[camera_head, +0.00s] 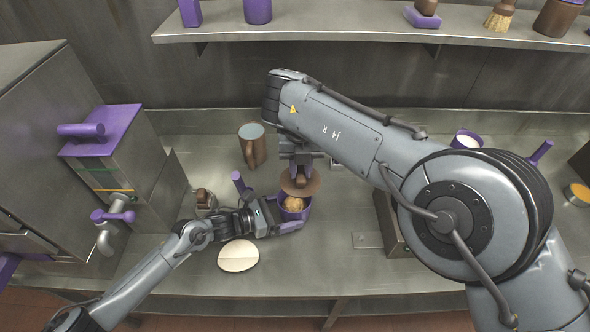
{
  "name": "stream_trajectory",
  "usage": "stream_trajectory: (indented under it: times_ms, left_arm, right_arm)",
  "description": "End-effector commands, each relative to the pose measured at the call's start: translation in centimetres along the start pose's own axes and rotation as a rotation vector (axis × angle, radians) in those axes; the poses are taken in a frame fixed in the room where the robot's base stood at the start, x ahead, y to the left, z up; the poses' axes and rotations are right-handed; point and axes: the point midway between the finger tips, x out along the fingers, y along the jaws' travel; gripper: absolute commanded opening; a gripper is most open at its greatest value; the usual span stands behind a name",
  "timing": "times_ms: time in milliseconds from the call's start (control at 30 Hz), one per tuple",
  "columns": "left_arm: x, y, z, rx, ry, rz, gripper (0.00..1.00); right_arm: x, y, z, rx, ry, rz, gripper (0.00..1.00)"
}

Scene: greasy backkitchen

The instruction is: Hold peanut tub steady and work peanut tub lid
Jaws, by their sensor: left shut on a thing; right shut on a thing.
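The peanut tub (306,212) is a small purple tub with tan contents showing, in the middle of the counter in the head view. My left gripper (284,222) is shut on it from the left and front, with one finger along its front side. The peanut tub lid (313,187) is a brown disc above the tub's back part. My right gripper (300,172) comes down from above and is shut on the lid. The tub's contents show in front of the lid, so the lid is off the opening. The lid's grip point is partly hidden by the fingers.
A brown mug (252,150) stands behind and left of the tub. A pale round disc (238,256) lies in front. A steel dispenser with a purple top (104,130) stands left. A shelf (360,34) runs along the back wall. The front counter is mostly clear.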

Motion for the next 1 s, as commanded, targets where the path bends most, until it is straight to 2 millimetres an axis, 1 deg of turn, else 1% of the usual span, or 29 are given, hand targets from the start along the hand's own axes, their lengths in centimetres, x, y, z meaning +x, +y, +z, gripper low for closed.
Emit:
stream_trajectory:
  times_ms: [33, 300, 500, 667, 900, 933, 967, 1000]
  left_arm:
    - [0.0, -0.1, -0.3, -0.003, 0.006, -0.002, 0.3]
    - [0.0, -0.1, -0.3, -0.003, 0.005, -0.002, 0.3]
    - [0.0, -0.1, -0.3, -0.003, 0.005, -0.002, 0.3]
    - [0.0, -0.1, -0.3, -0.003, 0.005, -0.002, 0.3]
    - [0.0, -0.1, -0.3, -0.003, 0.005, -0.002, 0.29]
    - [0.0, -0.1, -0.3, -0.003, 0.005, -0.002, 0.98]
    - [0.0, -0.1, -0.3, -0.003, 0.005, -0.002, 1.0]
    - [0.0, -0.1, -0.3, -0.003, 0.004, -0.002, 1.0]
  right_arm:
    - [-0.6, -0.5, 0.0, 0.002, -0.002, 0.001, 0.0]
    - [-2.8, -2.8, -0.1, 0.001, -0.001, 0.001, 0.0]
    - [-4.1, -4.1, -0.2, 0.0, -0.001, 0.0, 0.0]
    - [-4.5, -4.5, -0.2, 0.0, 0.0, 0.0, 0.0]
    - [-4.5, -4.5, -0.2, 0.0, 0.0, 0.0, 0.0]
    - [-4.5, -4.5, -0.2, 0.0, 0.0, 0.0, 0.0]
    - [-4.5, -4.5, -0.2, 0.0, 0.0, 0.0, 0.0]
    - [-4.5, -4.5, -0.2, 0.0, 0.0, 0.0, 0.0]
